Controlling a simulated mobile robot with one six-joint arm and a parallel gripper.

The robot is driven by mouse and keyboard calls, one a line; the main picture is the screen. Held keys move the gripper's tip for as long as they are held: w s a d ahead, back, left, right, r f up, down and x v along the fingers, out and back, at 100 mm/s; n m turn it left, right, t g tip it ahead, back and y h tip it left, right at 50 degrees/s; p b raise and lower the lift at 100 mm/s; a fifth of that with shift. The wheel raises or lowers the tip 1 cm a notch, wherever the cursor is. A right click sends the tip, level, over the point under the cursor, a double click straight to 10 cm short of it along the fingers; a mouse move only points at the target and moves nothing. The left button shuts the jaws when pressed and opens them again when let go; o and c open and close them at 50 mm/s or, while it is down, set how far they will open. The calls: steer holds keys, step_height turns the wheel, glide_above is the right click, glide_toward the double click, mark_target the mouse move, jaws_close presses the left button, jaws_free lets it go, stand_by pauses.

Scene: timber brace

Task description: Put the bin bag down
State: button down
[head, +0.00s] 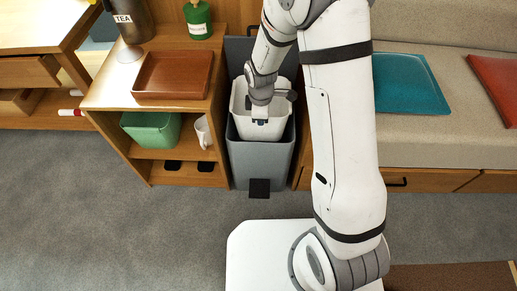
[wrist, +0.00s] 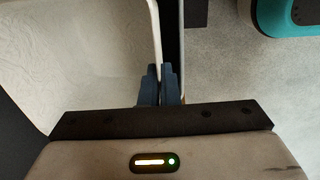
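The white bin bag (head: 247,128), open at the top and faintly wrinkled, sits in the mouth of the grey bin (head: 260,160), with its upper part standing above the bin's rim. My gripper (head: 260,121) points down at the bag's near edge. In the wrist view, the two dark blue fingers (wrist: 158,88) are close together with the thin rim of the bag (wrist: 90,60) running between them. They look shut on it. The bag's underside is hidden inside the bin, so I cannot tell whether it touches the bottom.
A wooden shelf unit with a brown tray (head: 173,75), a TEA canister (head: 130,20) and a green bottle (head: 197,20) stands left of the bin. A bench with a teal cushion (head: 408,85) is on the right. The grey carpet (head: 120,225) in front is clear at the left.

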steer(key=f, duration=0.1)
steer(key=f+b, duration=0.1)
steer(key=f, duration=0.1)
steer(key=f+b, duration=0.1)
steer(key=f, duration=0.1)
steer(key=shift+w, duration=0.25)
step_height(320, 180, down, 10)
steer(key=b, duration=0.4)
steer(key=shift+a+r, duration=0.15)
steer(key=shift+r, duration=0.1)
steer(key=shift+f, duration=0.1)
